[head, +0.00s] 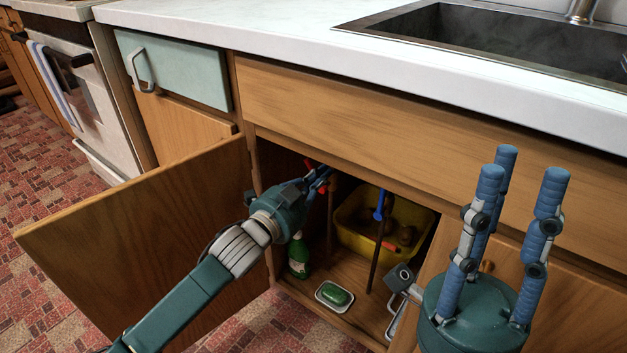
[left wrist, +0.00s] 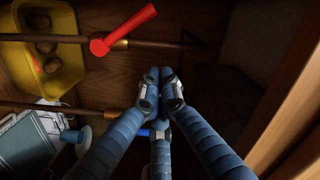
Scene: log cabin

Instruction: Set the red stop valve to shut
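The red stop valve (left wrist: 122,30) shows in the left wrist view as a red lever with a brass fitting on a brown pipe. The lever slants across the pipe's line. In the head view a bit of red (head: 323,179) shows by my left fingers, partly hidden. My left gripper (left wrist: 153,82) is inside the open cabinet with its fingertips together and nothing seen between them. In the left wrist view the tips lie below the lever, apart from it in the picture; contact is not visible. My right gripper (head: 513,170) points up outside the cabinet, fingers spread and empty.
A second pipe (head: 373,265) carries a blue lever (head: 378,205). Behind is a yellow tub (head: 355,243) with brown round items. A green bottle (head: 299,257) and green soap (head: 334,294) stand low in the cabinet. The open door (head: 140,240) is left, the counter (head: 260,25) above.

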